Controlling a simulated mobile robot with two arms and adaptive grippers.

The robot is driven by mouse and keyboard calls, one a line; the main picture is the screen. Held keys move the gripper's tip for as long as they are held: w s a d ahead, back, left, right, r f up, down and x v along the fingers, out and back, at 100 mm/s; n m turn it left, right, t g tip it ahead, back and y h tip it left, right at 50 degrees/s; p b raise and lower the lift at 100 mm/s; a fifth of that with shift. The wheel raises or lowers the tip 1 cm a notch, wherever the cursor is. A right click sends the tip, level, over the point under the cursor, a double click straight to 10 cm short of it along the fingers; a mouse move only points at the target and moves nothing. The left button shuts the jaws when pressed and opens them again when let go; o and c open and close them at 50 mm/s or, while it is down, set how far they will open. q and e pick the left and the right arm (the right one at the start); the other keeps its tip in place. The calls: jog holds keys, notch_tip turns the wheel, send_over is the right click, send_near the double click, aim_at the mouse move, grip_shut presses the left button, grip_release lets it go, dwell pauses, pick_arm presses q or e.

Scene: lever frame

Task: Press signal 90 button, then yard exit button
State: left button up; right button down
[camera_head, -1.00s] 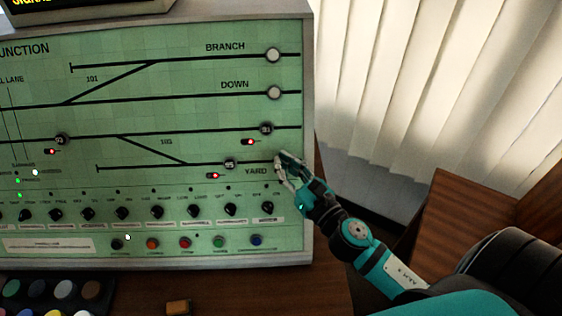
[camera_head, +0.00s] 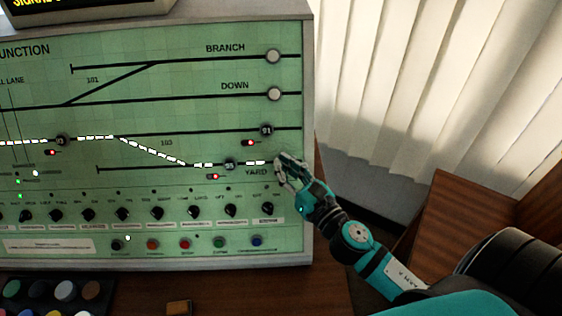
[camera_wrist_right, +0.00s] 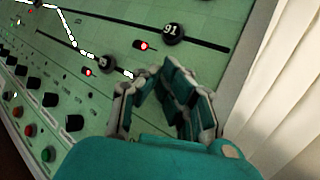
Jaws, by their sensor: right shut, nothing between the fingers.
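A green track panel carries the YARD line (camera_head: 130,169), whose right end is covered by my right gripper (camera_head: 281,160). No yard exit button shows there; the fingers hide that spot. The gripper is shut and empty, its tips at or very near the panel; contact cannot be told. In the right wrist view the fingers (camera_wrist_right: 150,82) cover the same line end. A black round button (camera_head: 61,140) sits on the line at left; its number is too small to read surely, so I cannot confirm it as signal 90. A row of white lights runs from the left through it to YARD.
Black buttons 91 (camera_head: 267,130) and 95 (camera_head: 229,164) are close to the gripper. Pale BRANCH (camera_head: 273,56) and DOWN (camera_head: 274,93) buttons are above. Knobs and coloured buttons line the panel's bottom. A wooden cabinet (camera_head: 455,220) stands at right, before pale blinds (camera_head: 430,80).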

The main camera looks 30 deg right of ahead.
jog(key=shift+s+a+r, duration=0.15)
jog(key=shift+s+r, duration=0.05)
jog(key=shift+s, duration=0.1)
jog(key=s, duration=0.1)
jog(key=s+a+r, duration=0.1)
jog(key=s+r+p, duration=0.1)
jog(key=s, duration=0.1)
jog(key=shift+a+r, duration=0.2)
jog(key=shift+a, duration=0.2)
jog(key=shift+f, duration=0.1)
dwell(0.6)
